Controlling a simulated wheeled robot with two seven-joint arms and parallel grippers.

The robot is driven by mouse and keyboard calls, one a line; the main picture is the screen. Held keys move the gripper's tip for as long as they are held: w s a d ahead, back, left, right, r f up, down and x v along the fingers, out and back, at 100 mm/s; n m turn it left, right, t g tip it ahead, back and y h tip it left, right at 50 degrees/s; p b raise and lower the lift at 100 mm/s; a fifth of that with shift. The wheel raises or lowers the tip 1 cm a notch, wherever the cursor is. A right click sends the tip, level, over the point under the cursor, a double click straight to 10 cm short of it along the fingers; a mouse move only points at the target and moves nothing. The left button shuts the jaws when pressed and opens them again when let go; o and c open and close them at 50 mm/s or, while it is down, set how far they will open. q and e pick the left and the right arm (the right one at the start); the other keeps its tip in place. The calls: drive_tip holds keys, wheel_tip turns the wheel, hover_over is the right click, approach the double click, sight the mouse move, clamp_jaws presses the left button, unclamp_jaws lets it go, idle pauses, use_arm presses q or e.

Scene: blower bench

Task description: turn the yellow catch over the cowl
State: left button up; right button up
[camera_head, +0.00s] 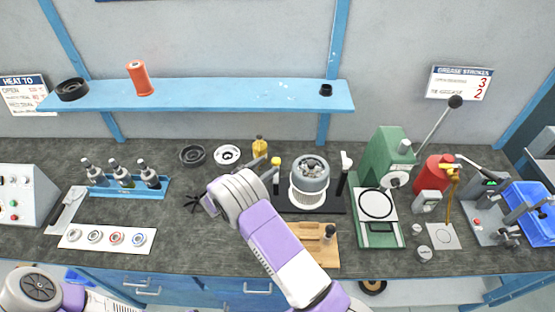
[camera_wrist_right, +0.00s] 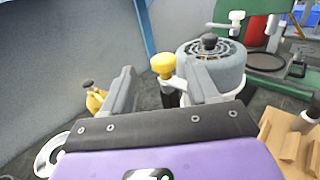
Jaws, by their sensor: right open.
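The yellow catch (camera_head: 276,162) is a yellow knob on a short upright post at the left side of the blower. In the right wrist view the yellow catch (camera_wrist_right: 163,65) shows between my two fingers, a little beyond them. The cowl (camera_head: 310,168) is a grey round cap with a vented top and a dark centre knob, on a white ribbed body. The cowl (camera_wrist_right: 212,62) also shows behind my right finger. My right gripper (camera_head: 264,168) is open and empty, its fingers pointing towards the catch. My left gripper is out of view; only left arm parts show at bottom left.
A white-topped lever (camera_head: 346,162) stands right of the cowl. A small yellow bottle (camera_head: 259,146) stands behind my right gripper. A wooden block (camera_head: 318,240) lies in front of the blower, and a green press (camera_head: 391,155) stands to the right. A blue shelf (camera_head: 220,95) hangs above.

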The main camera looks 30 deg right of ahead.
drive_tip(key=x, duration=0.7)
drive_tip(key=shift+s+r+p, duration=0.2)
drive_tip(key=shift+s+p, duration=0.1)
drive_tip(key=shift+p, duration=0.05)
clamp_jaws()
